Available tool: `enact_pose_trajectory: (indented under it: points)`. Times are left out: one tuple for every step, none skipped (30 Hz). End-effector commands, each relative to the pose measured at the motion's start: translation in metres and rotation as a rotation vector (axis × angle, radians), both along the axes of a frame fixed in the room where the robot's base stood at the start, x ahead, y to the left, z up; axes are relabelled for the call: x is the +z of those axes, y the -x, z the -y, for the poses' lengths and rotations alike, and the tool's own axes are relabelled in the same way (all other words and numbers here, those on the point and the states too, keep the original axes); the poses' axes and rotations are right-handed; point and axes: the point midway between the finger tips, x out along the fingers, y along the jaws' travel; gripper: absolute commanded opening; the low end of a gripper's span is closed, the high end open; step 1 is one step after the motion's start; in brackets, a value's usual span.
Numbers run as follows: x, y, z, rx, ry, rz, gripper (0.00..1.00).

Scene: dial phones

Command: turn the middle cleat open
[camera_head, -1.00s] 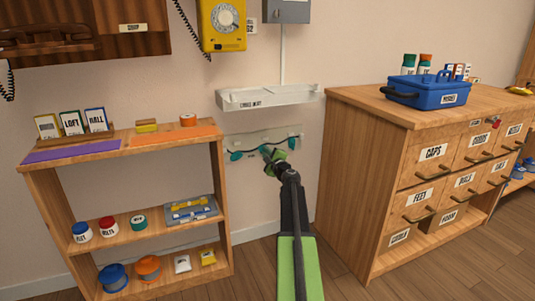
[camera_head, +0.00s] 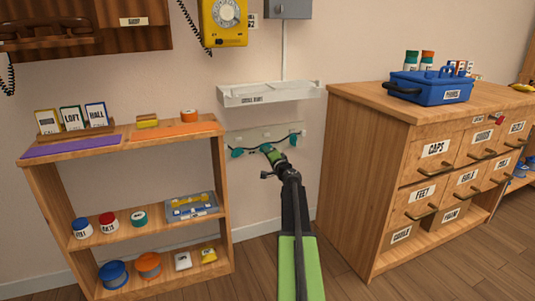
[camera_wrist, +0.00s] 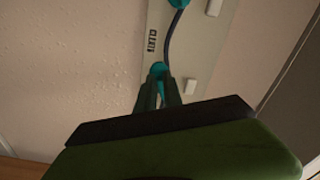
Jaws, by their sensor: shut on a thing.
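The pale cleat board (camera_head: 284,131) is fixed low on the wall between the shelf and the drawer cabinet. A dark cord runs along it past teal cleats. The left cleat (camera_head: 237,153) is clear of my gripper. The middle cleat (camera_head: 265,147) is at the tip of my gripper (camera_head: 270,152). In the wrist view, my gripper (camera_wrist: 158,88) has its narrow fingers closed around the teal middle cleat (camera_wrist: 158,69), hiding part of it. Another teal cleat (camera_wrist: 179,3) shows at the top edge there, apart from the fingers.
A white ledge (camera_head: 268,95) juts from the wall just above the board. The wooden shelf (camera_head: 228,215) stands close on the left and the drawer cabinet (camera_head: 362,185) on the right. Floor between them is open around my arm.

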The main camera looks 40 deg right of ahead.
Motion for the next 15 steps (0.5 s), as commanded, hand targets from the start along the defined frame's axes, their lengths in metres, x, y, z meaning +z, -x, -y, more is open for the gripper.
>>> enact_pose_trajectory:
  points:
    - [-0.0012,0.0019,0.0014,-0.004,0.021,-0.009,0.0]
    - [-0.0015,0.0019,0.0015,-0.004,0.036,-0.015,0.0]
    - [-0.0017,0.002,0.0017,-0.004,0.052,-0.022,0.0]
    - [-0.0019,0.0021,0.0019,-0.003,0.064,-0.027,0.0]
    - [-0.0021,0.0021,0.0019,-0.003,0.074,-0.031,0.0]
    - [-0.0022,0.0022,0.0021,-0.003,0.087,-0.036,0.0]
    - [-0.0023,0.0023,0.0021,-0.003,0.095,-0.04,0.0]
    - [-0.0024,0.0023,0.0022,-0.003,0.102,-0.042,0.0]
    - [-0.0026,0.0023,0.0023,-0.003,0.11,-0.046,0.0]
    - [-0.0026,0.0023,0.0023,-0.003,0.115,-0.048,0.0]
    - [-0.0026,0.0024,0.0024,-0.003,0.12,-0.05,0.0]
    - [-0.0027,0.0024,0.0024,-0.003,0.125,-0.052,0.0]
    - [-0.0027,0.0025,0.0025,-0.003,0.127,-0.053,0.0]
    - [-0.0028,0.0025,0.0025,-0.003,0.129,-0.054,0.0]
    - [-0.0028,0.0025,0.0025,-0.004,0.131,-0.054,0.0]
